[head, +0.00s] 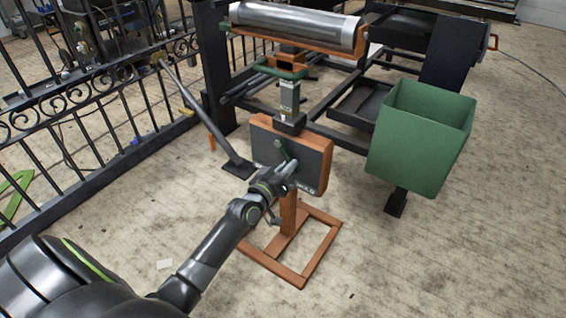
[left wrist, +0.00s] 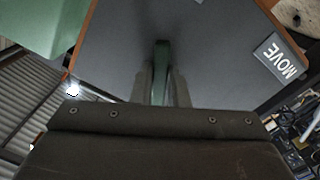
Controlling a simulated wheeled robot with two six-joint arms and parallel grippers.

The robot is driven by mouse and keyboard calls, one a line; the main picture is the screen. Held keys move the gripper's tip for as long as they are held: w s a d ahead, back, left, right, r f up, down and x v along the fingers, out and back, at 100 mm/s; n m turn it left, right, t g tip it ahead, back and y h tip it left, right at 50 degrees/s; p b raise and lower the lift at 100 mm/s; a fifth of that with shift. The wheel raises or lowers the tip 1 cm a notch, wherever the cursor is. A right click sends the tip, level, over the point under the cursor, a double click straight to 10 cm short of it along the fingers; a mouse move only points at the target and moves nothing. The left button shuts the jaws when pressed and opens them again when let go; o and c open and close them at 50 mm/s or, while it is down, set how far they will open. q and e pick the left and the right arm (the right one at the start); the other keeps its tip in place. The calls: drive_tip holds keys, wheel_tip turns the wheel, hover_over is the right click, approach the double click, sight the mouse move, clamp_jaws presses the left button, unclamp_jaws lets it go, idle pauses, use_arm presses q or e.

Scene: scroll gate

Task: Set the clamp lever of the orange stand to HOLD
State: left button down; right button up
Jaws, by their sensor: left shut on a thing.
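The orange stand (head: 289,215) is upright on a rectangular floor frame. Its dark panel (head: 318,160) has an orange edge. In the left wrist view, the lever (left wrist: 161,70) shows as a green bar between the two fingers. A MOVE label (left wrist: 283,59) is at the right of the panel there.
A silver roller (head: 295,25) lies in an orange cradle above and behind the stand. A green bin (head: 421,135) stands to the right. A black iron fence (head: 90,120) runs along the left. Bare floor is open at the front right.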

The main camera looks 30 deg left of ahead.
use_arm(q)
drive_tip(key=shift+d+r+n, duration=0.15)
drive_tip(key=shift+d+n, duration=0.15)
drive_tip(key=shift+n, duration=0.3)
drive_tip(key=c, duration=1.4)
unclamp_jaws()
drive_tip(key=s+a, duration=0.1)
drive_tip(key=s, duration=1.6)
drive_tip(key=shift+s+a+b, duration=0.15)
drive_tip(key=shift+s+b, duration=0.1)
drive_tip(key=shift+b, duration=0.05)
drive_tip(key=shift+r, duration=0.1)
